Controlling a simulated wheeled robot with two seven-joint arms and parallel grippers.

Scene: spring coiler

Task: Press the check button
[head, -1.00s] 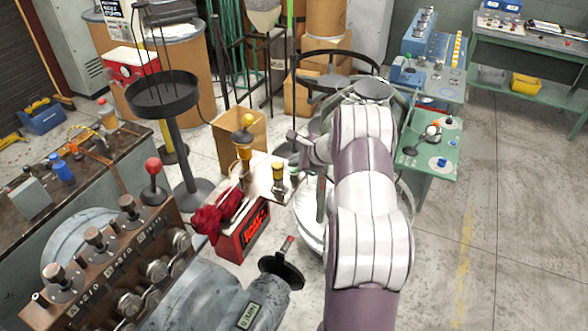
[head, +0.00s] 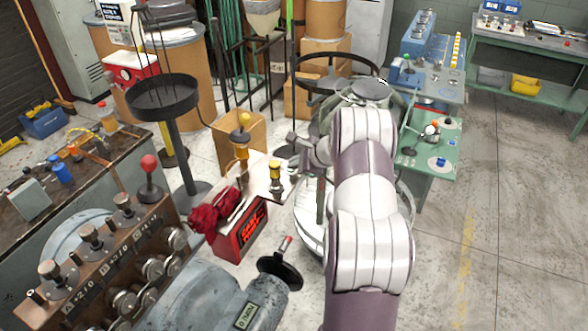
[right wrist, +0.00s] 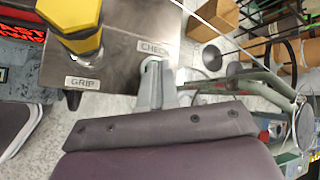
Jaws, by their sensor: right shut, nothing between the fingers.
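The check button is not clearly visible. Its printed CHECK label (right wrist: 153,47) is on a metal plate (right wrist: 120,70) in the right wrist view, right by my fingertips, which cover the spot beneath it. My right gripper (right wrist: 153,64) is shut and empty. I cannot tell whether it touches the plate. A yellow-and-black handle (right wrist: 82,28) rises by the GRIP label (right wrist: 82,83). My left gripper is not in view.
The red box (head: 241,232) with a lit display and a red cloth (head: 213,212) sit below the plate. A lever console (head: 110,255) is front left. A black round tray on a stand (head: 162,98) is behind. Open floor (head: 500,220) lies right.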

